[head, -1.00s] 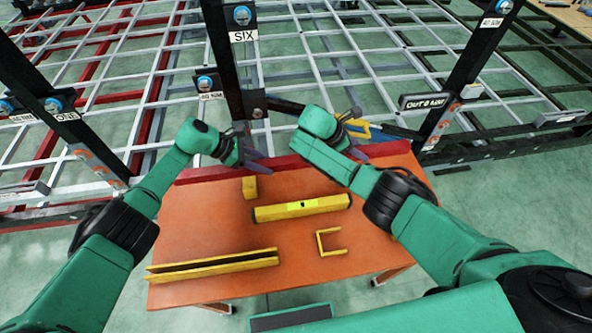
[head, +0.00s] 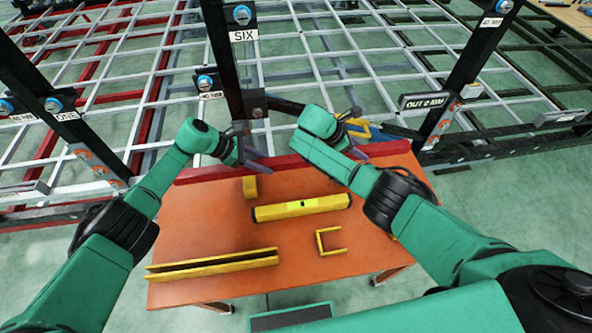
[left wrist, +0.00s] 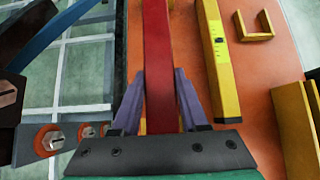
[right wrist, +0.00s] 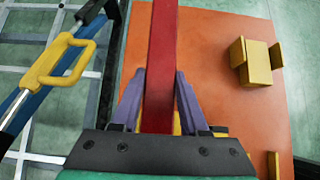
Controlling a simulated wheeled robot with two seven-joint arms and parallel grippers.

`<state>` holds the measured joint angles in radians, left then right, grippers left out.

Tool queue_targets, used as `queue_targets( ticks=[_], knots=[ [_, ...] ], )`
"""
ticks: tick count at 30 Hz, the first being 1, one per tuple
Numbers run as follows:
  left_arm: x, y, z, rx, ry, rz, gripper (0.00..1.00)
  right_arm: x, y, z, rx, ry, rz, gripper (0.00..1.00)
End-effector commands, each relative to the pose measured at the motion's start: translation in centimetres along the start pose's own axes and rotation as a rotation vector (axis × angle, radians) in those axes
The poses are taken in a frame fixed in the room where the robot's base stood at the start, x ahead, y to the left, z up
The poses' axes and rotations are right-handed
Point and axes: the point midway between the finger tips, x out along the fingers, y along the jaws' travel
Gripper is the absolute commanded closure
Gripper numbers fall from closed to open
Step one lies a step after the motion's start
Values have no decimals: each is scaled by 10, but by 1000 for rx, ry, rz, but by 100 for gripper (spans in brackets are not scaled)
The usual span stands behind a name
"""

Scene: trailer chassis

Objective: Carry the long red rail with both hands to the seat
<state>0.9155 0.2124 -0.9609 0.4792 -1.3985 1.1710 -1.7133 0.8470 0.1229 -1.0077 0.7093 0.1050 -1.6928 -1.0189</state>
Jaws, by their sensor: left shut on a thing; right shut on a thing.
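The long red rail (head: 285,165) lies along the far edge of the orange table, running left to right in the head view. My left gripper (head: 257,165) is shut on it left of the rail's middle; the left wrist view shows the rail (left wrist: 157,55) between the purple fingers (left wrist: 158,105). My right gripper (head: 357,153) is shut on it further right; the right wrist view shows the rail (right wrist: 161,55) between those fingers (right wrist: 158,105). Whether the rail touches the table is hard to tell. I cannot make out which part is the seat.
The orange table (head: 200,225) holds a yellow spirit level (head: 300,207), a yellow block (head: 249,187), a long yellow channel (head: 212,265) and a yellow bracket (head: 330,242). Black posts (head: 225,60) and the grey chassis lattice (head: 330,60) stand beyond the table. A yellow-handled tool (right wrist: 65,60) is near my right gripper.

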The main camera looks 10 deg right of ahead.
Motion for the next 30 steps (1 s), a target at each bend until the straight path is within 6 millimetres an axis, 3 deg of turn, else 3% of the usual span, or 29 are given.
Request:
queue_targets(
  ticks=[30],
  knots=[
    [-36, 1, 39, 3, -7, 3, 100, -36, 0, 35, -1, 0, 1, 100]
  ],
)
